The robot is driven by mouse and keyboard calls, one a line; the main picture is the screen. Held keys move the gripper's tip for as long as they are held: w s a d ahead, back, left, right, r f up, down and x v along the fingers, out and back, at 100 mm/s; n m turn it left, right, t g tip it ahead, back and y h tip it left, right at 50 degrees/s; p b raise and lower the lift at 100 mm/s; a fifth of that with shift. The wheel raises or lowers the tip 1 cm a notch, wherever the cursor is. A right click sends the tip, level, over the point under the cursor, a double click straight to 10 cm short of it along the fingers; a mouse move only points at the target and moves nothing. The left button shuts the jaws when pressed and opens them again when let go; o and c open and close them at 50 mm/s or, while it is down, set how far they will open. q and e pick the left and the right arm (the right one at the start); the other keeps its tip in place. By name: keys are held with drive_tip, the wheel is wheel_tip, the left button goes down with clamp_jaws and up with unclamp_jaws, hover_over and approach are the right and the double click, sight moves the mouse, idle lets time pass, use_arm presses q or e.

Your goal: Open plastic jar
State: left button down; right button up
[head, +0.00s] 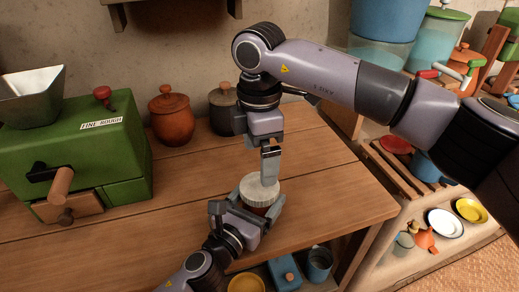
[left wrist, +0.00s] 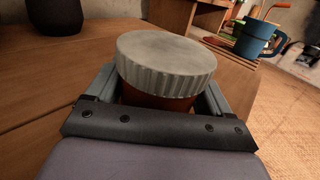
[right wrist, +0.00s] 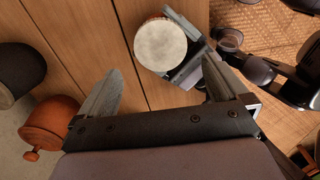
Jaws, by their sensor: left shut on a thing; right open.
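The plastic jar has a pale ribbed lid (head: 260,188) and a reddish-brown body (left wrist: 155,98). It stands upright at the front part of the wooden counter, with the lid on. My left gripper (head: 246,203) is shut around the jar's body below the lid. My right gripper (head: 270,168) points down just above and behind the lid in the head view. In the right wrist view its fingers (right wrist: 158,92) are open and empty, and the jar lid (right wrist: 161,45) lies beyond them, towards the right finger. The lower jar body is mostly hidden by my left gripper.
On the counter (head: 330,185) stand a green grinder (head: 85,140) at left, an orange lidded pot (head: 171,116) and a dark pot (head: 222,108) at the back. The counter right of the jar is clear. A blue mug (head: 319,262) sits on a shelf below.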

wheel_tip(320, 180, down, 8)
drive_tip(key=shift+r, duration=0.2)
drive_tip(key=c, duration=1)
drive_tip(key=shift+o, duration=0.2)
